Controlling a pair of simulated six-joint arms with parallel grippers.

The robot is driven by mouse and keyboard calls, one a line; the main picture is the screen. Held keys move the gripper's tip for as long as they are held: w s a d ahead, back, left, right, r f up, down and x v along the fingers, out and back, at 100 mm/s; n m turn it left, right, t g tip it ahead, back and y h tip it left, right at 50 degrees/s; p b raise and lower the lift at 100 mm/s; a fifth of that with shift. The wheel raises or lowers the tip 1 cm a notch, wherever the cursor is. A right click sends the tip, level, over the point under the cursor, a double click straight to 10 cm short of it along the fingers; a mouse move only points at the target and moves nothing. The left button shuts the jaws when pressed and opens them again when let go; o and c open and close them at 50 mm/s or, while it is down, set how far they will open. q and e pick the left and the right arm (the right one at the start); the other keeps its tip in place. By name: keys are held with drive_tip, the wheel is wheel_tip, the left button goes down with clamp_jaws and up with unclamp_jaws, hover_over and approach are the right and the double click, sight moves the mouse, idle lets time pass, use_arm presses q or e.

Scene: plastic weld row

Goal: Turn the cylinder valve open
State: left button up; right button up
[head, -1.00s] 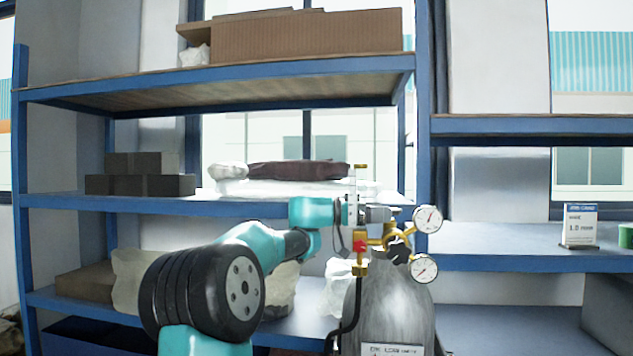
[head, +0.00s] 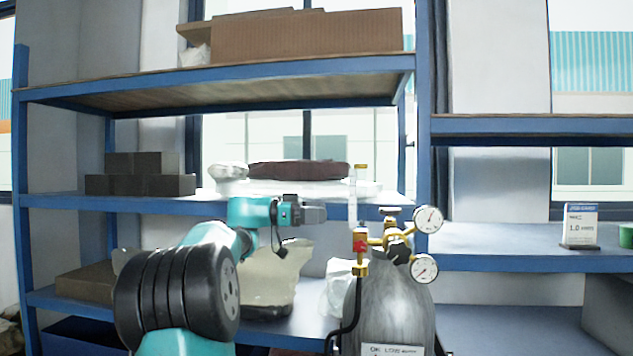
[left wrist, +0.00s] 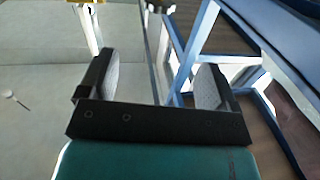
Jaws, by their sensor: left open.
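A grey gas cylinder (head: 392,315) stands upright at the lower middle of the head view. Its brass valve knob (head: 390,211) sits on top, above brass fittings with two round gauges, an upper one (head: 428,219) and a lower one (head: 424,268). A clear flow tube (head: 358,188) stands left of the knob. My left gripper (head: 322,211) is left of the tube, apart from the knob at about the same height. The left wrist view shows its two fingers (left wrist: 158,65) spread with nothing between them. My right gripper is not in view.
Blue shelving (head: 120,205) stands behind, with dark bricks (head: 140,180), folded cloths (head: 300,172) and a cardboard box (head: 310,36). A black hose (head: 348,325) hangs beside the cylinder. A label card (head: 580,226) stands on the right shelf, which is mostly clear.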

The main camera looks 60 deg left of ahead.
use_arm(q)
wheel_tip(320, 180, up, 8)
drive_tip(key=m+g+y, duration=0.1)
drive_tip(key=m+g, duration=0.2)
drive_tip(key=m, duration=3.3)
drive_tip(key=shift+w+a+g+y, duration=0.15)
drive_tip(key=shift+a+g+y, duration=0.15)
drive_tip(key=shift+g, duration=0.1)
drive_tip(key=shift+f, duration=0.1)
